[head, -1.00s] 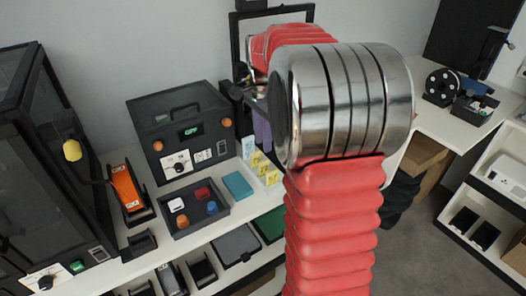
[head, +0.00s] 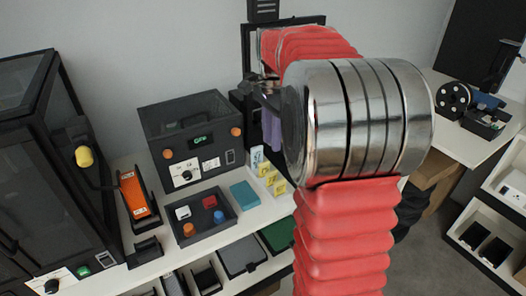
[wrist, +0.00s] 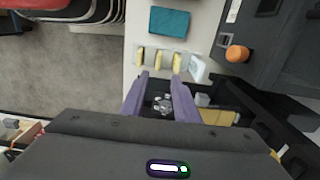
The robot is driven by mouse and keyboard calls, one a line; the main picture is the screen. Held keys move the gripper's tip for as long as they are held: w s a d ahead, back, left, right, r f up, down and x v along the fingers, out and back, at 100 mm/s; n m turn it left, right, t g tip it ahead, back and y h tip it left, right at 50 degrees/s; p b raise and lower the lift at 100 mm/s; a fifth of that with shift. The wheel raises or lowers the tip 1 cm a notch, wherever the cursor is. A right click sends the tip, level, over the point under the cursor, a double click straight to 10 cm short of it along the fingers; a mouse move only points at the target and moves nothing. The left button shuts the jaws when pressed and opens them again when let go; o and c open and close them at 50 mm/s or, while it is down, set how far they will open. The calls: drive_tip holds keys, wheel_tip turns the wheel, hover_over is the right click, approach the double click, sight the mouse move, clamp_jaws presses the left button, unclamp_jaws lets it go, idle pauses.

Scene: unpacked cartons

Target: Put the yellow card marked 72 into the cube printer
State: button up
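Several small yellow cards stand in a row at the shelf edge, in the head view (head: 268,171) and the wrist view (wrist: 159,57). Black figures show on them in the head view, too small to read, so I cannot tell which is 72. A white card (wrist: 198,69) stands at the row's end. My gripper (wrist: 160,78) has two purple fingers spread apart, nothing held between them, their tips close to the cards; it also shows in the head view (head: 270,132), partly hidden by my arm. A dark machine with orange knobs and a green display (head: 196,143) may be the cube printer.
A dark tray (head: 228,222) with coloured cubes and a teal block (head: 244,194) lie near the cards. A large dark glazed cabinet (head: 40,180) stands left, beside an orange item in a holder (head: 138,193).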

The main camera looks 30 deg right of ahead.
drive_tip(key=s+a+f+n+t, duration=0.1)
drive_tip(key=s+a+n+t, duration=0.1)
drive_tip(key=s+a+n, duration=0.7)
drive_tip(key=s+a+n+t, duration=0.3)
drive_tip(key=s+a+n, duration=0.6)
drive_tip(key=a, duration=0.5)
drive_tip(key=shift+s+a+f+n+t, duration=0.3)
drive_tip(key=shift+s+f, duration=0.05)
drive_tip(key=shift+s, duration=0.25)
drive_tip(key=shift+d, duration=0.1)
